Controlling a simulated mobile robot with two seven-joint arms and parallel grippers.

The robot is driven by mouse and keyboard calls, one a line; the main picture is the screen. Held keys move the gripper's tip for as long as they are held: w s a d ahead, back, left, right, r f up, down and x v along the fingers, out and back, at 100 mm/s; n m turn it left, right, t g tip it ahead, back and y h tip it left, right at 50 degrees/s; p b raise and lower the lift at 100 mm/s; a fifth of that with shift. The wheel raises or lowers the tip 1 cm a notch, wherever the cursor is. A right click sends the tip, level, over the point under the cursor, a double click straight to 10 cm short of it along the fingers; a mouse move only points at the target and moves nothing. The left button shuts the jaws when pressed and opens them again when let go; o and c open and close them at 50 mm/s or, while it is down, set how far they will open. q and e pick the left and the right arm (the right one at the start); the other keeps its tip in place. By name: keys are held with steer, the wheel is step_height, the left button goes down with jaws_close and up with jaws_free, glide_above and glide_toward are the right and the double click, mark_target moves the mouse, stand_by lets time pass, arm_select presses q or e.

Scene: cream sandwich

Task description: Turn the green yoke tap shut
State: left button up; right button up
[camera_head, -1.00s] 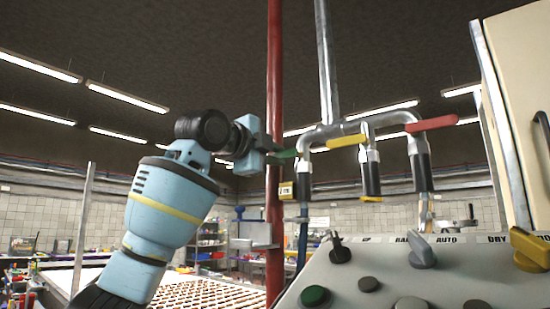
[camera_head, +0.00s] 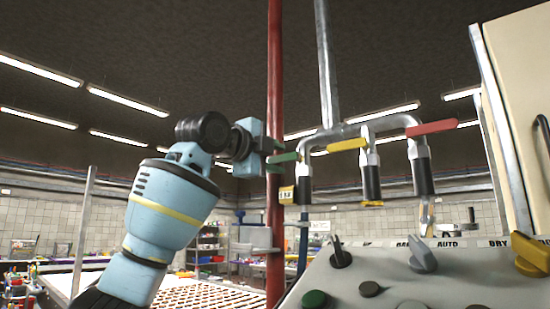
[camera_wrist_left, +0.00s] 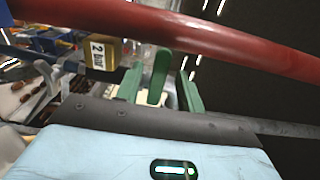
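The green tap handle (camera_head: 286,157) sits at the left end of the metal yoke (camera_head: 350,131), just right of the red pipe. My left gripper (camera_head: 275,157) is at this handle, with one finger above and one below its outer end. In the left wrist view the green handle (camera_wrist_left: 158,76) stands between the two green fingers of my left gripper (camera_wrist_left: 161,88), with narrow gaps on both sides. The gripper looks open around it, not clamped. My right gripper is not in view.
The vertical red pipe (camera_head: 274,230) stands close to my left gripper and crosses the left wrist view (camera_wrist_left: 200,32). A yellow handle (camera_head: 347,144) and a red handle (camera_head: 432,128) are further right on the yoke. A control panel (camera_head: 400,275) fills the lower right.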

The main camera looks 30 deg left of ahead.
arm_select(q)
steer(key=s+a, duration=0.1)
steer(key=s, duration=0.6)
steer(key=shift+s, duration=0.4)
stand_by(0.4)
